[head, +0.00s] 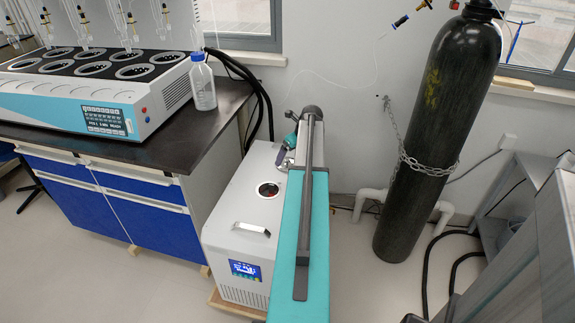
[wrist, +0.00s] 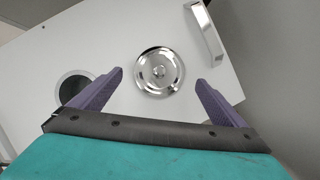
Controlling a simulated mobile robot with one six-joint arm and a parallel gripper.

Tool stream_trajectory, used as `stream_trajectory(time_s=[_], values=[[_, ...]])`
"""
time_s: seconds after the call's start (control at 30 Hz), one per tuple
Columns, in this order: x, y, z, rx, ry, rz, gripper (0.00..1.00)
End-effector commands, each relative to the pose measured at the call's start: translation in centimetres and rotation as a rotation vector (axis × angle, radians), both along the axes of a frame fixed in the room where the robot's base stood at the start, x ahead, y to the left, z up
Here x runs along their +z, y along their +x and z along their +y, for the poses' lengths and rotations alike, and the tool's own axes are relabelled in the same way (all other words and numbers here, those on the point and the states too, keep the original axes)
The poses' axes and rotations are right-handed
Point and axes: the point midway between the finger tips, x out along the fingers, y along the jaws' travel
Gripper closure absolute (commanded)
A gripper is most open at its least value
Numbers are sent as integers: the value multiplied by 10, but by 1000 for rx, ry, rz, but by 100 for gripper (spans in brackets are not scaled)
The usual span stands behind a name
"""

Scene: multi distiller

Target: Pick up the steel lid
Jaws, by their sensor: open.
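The steel lid (wrist: 158,72) is a round, shiny disc with a small knob at its middle, lying on the white top of a boxy unit. In the wrist view my gripper (wrist: 160,77) is open, with one purple finger on each side of the lid and clear space between. Neither finger appears to touch it. The height of the fingers above the lid is hard to tell. In the head view the arm hides part of the gripper.
The white unit (head: 228,207) has a bar handle (wrist: 206,36) beside the lid and a dark round opening (wrist: 73,88) on the other side. A bench (head: 178,148) with a multi-place distiller (head: 100,95) stands left. A chained black cylinder (head: 430,135) stands right.

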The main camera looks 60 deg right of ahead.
Motion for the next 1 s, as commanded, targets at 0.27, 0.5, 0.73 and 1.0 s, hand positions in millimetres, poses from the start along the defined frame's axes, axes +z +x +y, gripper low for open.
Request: stream_trajectory(time_s=[0.27,0.5,0.73,1.0], values=[[-31,13,-3,0,1,0,5],[-38,15,-4,-1,0,0,5],[-38,15,-4,-1,0,0,5],[-38,14,-4,-2,0,0,13]])
